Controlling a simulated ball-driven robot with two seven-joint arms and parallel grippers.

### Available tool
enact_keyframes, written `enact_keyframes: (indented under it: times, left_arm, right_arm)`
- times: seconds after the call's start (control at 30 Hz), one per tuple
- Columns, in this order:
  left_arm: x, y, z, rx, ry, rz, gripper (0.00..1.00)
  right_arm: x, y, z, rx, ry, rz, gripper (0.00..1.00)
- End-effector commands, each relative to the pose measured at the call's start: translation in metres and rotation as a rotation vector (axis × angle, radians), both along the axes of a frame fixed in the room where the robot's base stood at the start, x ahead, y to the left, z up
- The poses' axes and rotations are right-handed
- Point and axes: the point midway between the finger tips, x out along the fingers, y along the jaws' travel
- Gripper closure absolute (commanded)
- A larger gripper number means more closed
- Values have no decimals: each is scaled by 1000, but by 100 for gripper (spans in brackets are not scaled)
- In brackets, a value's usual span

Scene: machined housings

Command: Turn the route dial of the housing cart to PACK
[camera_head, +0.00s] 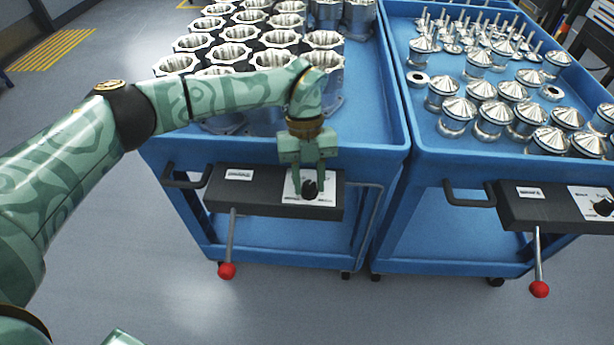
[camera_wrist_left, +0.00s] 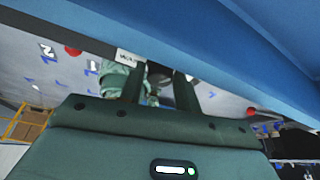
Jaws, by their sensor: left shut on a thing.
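The housing cart (camera_head: 377,140) is the blue cart on the left, loaded with machined housings (camera_head: 235,52). Its black front panel (camera_head: 258,198) carries a white plate with the black route dial (camera_head: 310,188). My left gripper (camera_head: 308,190) reaches down from above and is shut on the dial. The fingers cover part of the dial and plate, and the lettering is too small to read, so I cannot tell the dial's setting. In the left wrist view the fingers (camera_wrist_left: 158,90) extend under the blue cart edge. My right gripper is not in view.
A lever with a red knob (camera_head: 227,271) hangs below the panel, and a black handle (camera_head: 187,177) sits at its left. A second blue cart (camera_head: 450,250) with conical parts stands close at the right, with its own dial (camera_head: 603,207). The floor in front is clear.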

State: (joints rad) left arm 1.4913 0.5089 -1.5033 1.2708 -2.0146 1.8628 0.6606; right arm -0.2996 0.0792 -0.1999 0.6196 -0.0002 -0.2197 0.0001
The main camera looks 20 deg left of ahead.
Motion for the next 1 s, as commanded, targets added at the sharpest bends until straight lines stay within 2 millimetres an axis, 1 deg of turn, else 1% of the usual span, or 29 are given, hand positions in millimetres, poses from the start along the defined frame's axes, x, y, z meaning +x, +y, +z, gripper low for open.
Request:
enact_keyframes:
  times: [0.7,1.0]
  left_arm:
    - [1,-4,0,2,1,-674,90]
    - [0,-5,0,1,1,-896,90]
  right_arm:
    - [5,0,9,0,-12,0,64]
    - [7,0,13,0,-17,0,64]
